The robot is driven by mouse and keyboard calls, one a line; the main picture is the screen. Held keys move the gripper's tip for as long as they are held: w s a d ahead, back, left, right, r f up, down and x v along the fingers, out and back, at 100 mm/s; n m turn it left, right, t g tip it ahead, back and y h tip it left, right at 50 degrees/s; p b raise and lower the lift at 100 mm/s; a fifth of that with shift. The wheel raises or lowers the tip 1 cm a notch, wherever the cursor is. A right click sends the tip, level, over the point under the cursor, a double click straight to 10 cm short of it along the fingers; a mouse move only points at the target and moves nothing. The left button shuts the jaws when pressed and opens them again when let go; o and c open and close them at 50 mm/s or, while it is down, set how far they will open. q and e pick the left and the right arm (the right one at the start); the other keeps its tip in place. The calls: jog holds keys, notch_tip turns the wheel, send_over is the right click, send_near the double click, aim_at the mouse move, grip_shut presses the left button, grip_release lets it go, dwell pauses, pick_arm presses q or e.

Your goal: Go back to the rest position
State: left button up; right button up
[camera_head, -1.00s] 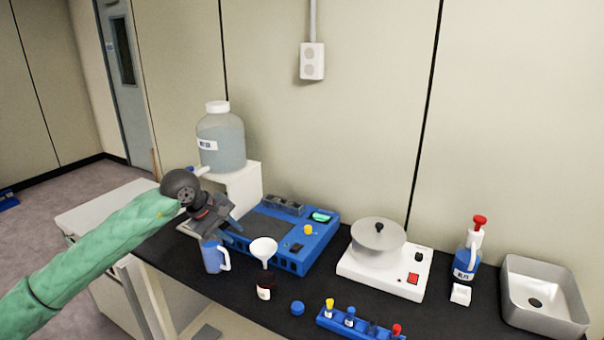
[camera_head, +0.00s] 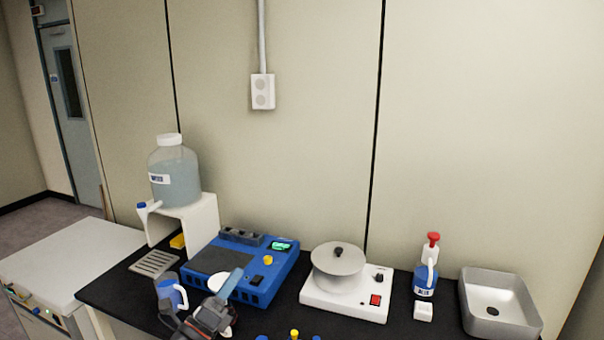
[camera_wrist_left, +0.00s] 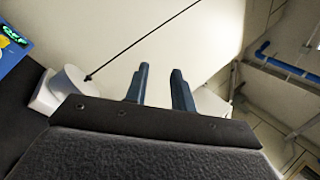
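My left gripper (camera_head: 229,286) is at the bottom of the head view, in front of the counter, its fingers pointing up and to the right. In the left wrist view its two blue-grey fingers (camera_wrist_left: 161,76) stand apart with nothing between them. The gripper hides part of a white rounded thing (camera_head: 230,325) and the counter's front area. My right gripper is in neither view.
A blue device (camera_head: 243,290) and a white machine with a round grey lid (camera_head: 345,304) stand on the black counter. A water tank (camera_head: 174,178), squeeze bottle (camera_head: 428,278) and grey sink (camera_head: 490,277) stand farther off.

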pick_arm(q)
jog(key=s+a+f+n+g+y, duration=0.25)
jog(key=f+n+y, duration=0.25)
jog(key=f+n, duration=0.25)
jog(key=s+a+f+n+g+y, duration=0.1)
jog(key=s+a+f+n+y, duration=0.25)
jog(key=f+n+y, duration=0.35)
jog(key=s+a+f+n+g+y, duration=0.25)
jog(key=f+n, duration=0.35)
jog(key=n, duration=0.3)
jog(key=s+d+f+n+g+h, duration=0.1)
jog(key=s+f+n+g, duration=0.5)
jog(key=s, duration=0.5)
jog(key=s+d+f+n+g+h, duration=0.1)
jog(key=s+f+g, duration=0.3)
jog(key=s+f, duration=0.5)
notch_tip(320, 180, down, 24)
jog(key=s+d+g, duration=0.1)
jog(key=d, duration=0.1)
jog(key=s+f, duration=0.3)
jog(key=f, duration=0.6)
jog(key=s+d+f+g, duration=0.1)
jog(key=s+f, duration=0.3)
jog(key=f, duration=0.6)
jog(key=shift+w, duration=0.2)
